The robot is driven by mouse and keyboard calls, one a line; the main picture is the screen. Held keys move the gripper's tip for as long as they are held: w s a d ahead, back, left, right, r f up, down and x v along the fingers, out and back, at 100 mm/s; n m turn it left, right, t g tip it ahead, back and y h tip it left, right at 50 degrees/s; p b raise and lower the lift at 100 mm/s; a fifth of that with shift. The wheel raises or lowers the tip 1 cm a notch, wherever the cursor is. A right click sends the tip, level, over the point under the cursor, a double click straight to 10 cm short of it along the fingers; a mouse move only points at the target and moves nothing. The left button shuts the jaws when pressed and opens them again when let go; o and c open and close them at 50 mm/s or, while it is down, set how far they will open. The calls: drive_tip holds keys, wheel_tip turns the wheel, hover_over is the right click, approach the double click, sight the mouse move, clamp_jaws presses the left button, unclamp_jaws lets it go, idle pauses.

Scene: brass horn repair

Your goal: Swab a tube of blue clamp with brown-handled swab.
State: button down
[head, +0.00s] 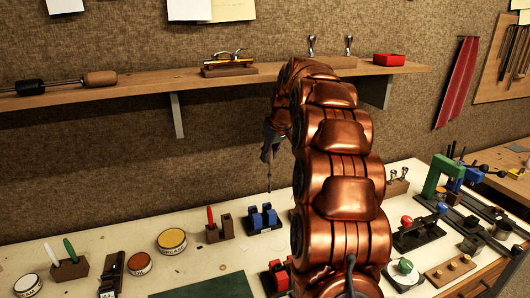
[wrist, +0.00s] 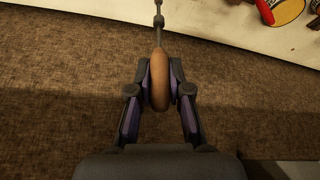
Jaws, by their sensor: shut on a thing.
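My gripper (wrist: 159,88) is shut on the tan-brown handle of a swab (wrist: 159,60), whose thin grey rod runs to the top edge of the wrist view. In the head view my gripper (head: 269,148) is partly hidden behind my arm. The swab's rod (head: 269,178) hangs about upright below it, its lower end seeming above and apart from the blue clamp (head: 264,219). The blue clamp stands on the white bench. Its tube is too small to make out.
A red clamp (head: 276,277) stands nearer, partly hidden by my arm. A wooden block with a red-handled tool (head: 212,229) and a yellow-rimmed tin (head: 172,241) are to the left. A shelf (head: 150,86) runs along the wall behind. Green and black tooling (head: 438,178) stands at right.

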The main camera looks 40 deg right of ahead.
drive_tip(key=shift+a, duration=0.15)
drive_tip(key=shift+b, duration=0.3)
drive_tip(key=shift+s+f+b, duration=0.15)
drive_tip(key=shift+f+b, duration=0.25)
drive_tip(key=shift+f, duration=0.05)
drive_tip(key=shift+f+b, duration=0.95)
drive_tip(key=shift+f, duration=0.6)
drive_tip(key=shift+b, duration=0.45)
drive_tip(key=shift+f, duration=0.1)
